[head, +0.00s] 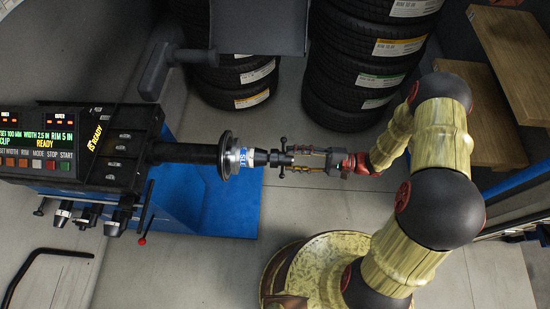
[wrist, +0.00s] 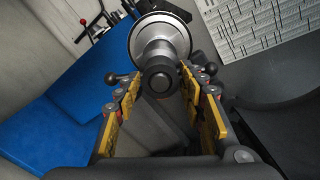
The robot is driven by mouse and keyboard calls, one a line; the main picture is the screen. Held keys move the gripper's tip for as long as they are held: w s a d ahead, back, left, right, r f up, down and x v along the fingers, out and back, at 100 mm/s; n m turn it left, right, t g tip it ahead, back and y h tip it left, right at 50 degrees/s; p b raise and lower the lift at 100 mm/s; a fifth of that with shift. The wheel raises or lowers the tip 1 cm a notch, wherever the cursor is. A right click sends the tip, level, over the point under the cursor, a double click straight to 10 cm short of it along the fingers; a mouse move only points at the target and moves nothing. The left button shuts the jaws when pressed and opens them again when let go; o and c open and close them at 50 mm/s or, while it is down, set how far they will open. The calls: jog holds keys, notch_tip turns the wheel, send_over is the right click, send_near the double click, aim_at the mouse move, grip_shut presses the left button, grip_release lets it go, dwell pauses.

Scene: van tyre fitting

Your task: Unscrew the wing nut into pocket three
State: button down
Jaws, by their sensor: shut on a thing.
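My gripper (head: 298,158) reaches in from the right, in line with the shaft. Its yellow-padded fingers (wrist: 160,88) lie on both sides of the nut and are shut on it. The exact contact is partly hidden. I cannot make out pocket three in either view.
The balancer's display panel (head: 38,140) reads READY at the left. Several cones and tools hang below it, near a red-tipped lever (head: 142,240). A blue base (head: 225,205) lies under the shaft. Tyre stacks (head: 350,85) stand behind, wooden shelves (head: 512,50) at upper right.

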jog(key=d+b, duration=0.1)
jog(key=d, duration=1.2)
jog(key=shift+s, duration=0.2)
dwell(2.4)
jog(key=shift+r, duration=0.15)
dwell(0.5)
